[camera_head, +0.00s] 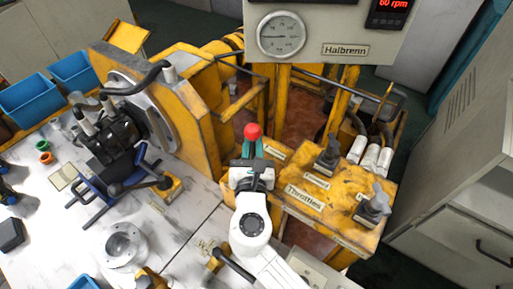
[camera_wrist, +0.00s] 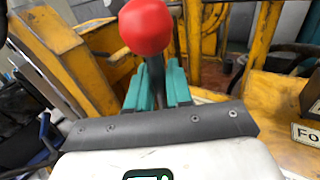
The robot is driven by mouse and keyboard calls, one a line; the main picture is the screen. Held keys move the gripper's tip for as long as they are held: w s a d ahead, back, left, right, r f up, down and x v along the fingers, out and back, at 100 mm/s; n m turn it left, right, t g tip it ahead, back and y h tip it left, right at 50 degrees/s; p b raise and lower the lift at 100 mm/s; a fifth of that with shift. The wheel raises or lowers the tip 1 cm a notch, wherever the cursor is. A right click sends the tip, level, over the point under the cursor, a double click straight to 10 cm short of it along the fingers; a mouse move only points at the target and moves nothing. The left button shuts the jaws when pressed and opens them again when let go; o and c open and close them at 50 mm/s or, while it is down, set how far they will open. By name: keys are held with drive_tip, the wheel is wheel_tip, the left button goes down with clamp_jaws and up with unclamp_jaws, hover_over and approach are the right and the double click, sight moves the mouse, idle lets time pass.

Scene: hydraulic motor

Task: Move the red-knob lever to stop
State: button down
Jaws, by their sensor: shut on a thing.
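The red knob (camera_head: 253,131) tops a lever beside the yellow throttle box, at the middle of the head view. In the wrist view the red knob (camera_wrist: 145,26) rises just beyond my fingertips, large at the top centre. My gripper (camera_head: 252,148) has teal fingers, which also show in the wrist view (camera_wrist: 161,82). They are shut on the lever just below the knob. The lever's lower part is mostly hidden by my gripper and wrist. No stop marking can be read in either view.
The yellow Throttles box (camera_head: 345,215) with two grey-handled levers (camera_head: 328,155) (camera_head: 375,205) stands right of my gripper. A gauge panel (camera_head: 330,30) reading 60 rpm hangs above. A yellow motor frame (camera_head: 180,100) is on the left. A white worktop (camera_head: 60,225) holds parts and tools.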

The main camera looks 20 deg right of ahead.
drive_tip(key=c, duration=1.2)
unclamp_jaws()
drive_tip(key=shift+o, duration=0.2)
drive_tip(key=shift+s, duration=0.1)
drive_tip(key=v, duration=1)
drive_tip(key=shift+s+a+b, duration=0.2)
drive_tip(key=shift+s+b, duration=0.1)
